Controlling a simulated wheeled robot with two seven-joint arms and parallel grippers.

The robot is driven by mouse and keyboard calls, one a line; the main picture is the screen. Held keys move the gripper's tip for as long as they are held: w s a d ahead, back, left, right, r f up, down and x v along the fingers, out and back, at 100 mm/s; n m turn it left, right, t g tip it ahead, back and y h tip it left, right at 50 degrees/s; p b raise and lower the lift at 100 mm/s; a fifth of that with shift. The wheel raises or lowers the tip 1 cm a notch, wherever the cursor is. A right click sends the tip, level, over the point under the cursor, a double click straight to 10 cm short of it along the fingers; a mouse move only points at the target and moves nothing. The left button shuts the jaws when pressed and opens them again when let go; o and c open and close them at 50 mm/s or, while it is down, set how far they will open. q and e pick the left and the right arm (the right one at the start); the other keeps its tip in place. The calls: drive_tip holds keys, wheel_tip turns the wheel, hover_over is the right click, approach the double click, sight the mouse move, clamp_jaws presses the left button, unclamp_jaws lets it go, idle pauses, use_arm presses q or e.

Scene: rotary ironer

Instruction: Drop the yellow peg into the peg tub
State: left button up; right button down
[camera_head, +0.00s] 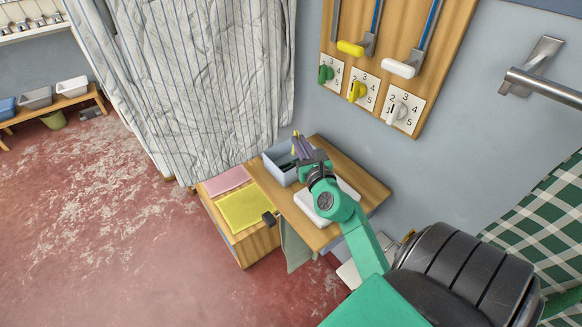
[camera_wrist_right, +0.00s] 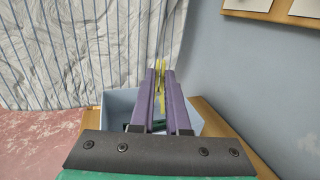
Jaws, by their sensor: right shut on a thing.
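My right gripper (camera_head: 299,147), with purple fingers, is shut on the yellow peg (camera_head: 295,141). In the right wrist view the peg (camera_wrist_right: 161,88) sticks up and down between the fingertips (camera_wrist_right: 162,72). The peg tub (camera_head: 277,173) is a blue-grey open box on a small wooden table by the wall. The gripper is above the tub and hides part of it. In the right wrist view the tub (camera_wrist_right: 119,103) lies beyond and below the fingers, with something dark green inside. My left gripper is not in view.
The wooden table (camera_head: 361,180) also carries a white slab (camera_head: 309,207). Pink (camera_head: 227,179) and yellow (camera_head: 241,207) cloths lie on a lower wooden unit at its left. A striped curtain (camera_head: 205,80) hangs behind. Levers and numbered dials are on a wall board (camera_head: 395,60).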

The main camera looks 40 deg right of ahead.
drive_tip(key=shift+w+f+b, duration=0.2)
drive_tip(key=shift+f+b, duration=0.2)
drive_tip(key=shift+f, duration=0.7)
drive_tip(key=shift+s+r, duration=0.1)
drive_tip(key=shift+r, duration=0.15)
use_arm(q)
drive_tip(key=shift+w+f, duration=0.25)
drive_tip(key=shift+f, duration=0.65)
use_arm(e)
drive_tip(key=c, duration=0.8)
unclamp_jaws()
drive_tip(key=shift+c, duration=0.2)
drive_tip(key=b+v, duration=0.4)
drive_tip(key=v, duration=0.9)
drive_tip(key=shift+s+f+b, duration=0.2)
drive_tip(key=shift+s+b, duration=0.1)
drive_tip(key=shift+s+a+r, duration=0.2)
drive_tip(key=shift+s+r, duration=0.05)
drive_tip(key=shift+s, duration=0.2)
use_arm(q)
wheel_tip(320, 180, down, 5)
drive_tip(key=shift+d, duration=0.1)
